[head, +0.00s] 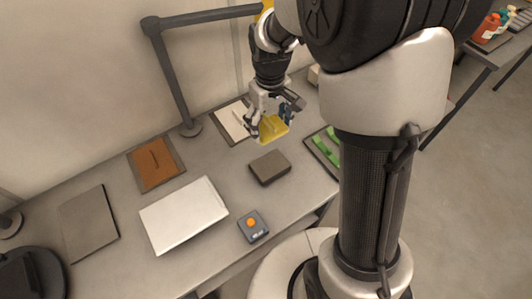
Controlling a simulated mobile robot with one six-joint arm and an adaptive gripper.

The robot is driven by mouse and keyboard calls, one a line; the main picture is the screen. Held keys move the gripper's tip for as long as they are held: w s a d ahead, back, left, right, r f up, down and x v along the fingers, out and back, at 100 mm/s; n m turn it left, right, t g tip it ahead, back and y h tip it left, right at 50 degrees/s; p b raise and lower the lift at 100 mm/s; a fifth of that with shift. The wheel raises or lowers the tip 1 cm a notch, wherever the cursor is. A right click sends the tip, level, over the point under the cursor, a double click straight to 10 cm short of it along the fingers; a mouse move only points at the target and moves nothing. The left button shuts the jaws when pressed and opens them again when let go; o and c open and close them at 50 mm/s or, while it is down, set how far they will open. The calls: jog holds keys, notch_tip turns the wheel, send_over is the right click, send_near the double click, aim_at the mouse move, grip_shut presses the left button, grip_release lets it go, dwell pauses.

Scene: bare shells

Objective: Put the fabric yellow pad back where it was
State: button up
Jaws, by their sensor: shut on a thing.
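The yellow pad (273,129) is at the tip of my gripper (268,122), at the back right part of the grey table. My gripper points down and is shut on the pad. The pad appears held above the table, over the area between a dark grey block (270,167) and a mat with a white item. The fingers partly cover the pad. The exact height of the pad over the table is hard to tell.
A brown pad on a mat (157,164), a closed silver laptop (184,215), a dark flat mat (89,222) and a box with an orange button (252,225) lie on the table. A tray with green items (324,150) is at right. A lamp post (172,75) stands behind.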

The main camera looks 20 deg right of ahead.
jog(key=b, duration=0.3)
send_over(269, 166)
notch_tip(269, 166, down, 13)
jog(key=shift+f, duration=0.1)
jog(key=shift+w+f+b, duration=0.1)
jog(key=shift+f+b, duration=0.2)
jog(key=shift+f, duration=2.45)
jog(key=shift+r, duration=0.1)
jog(key=o, duration=0.6)
jog(key=shift+f, duration=0.2)
jog(key=shift+c, duration=0.2)
jog(key=o, duration=0.5)
jog(key=shift+r, duration=0.1)
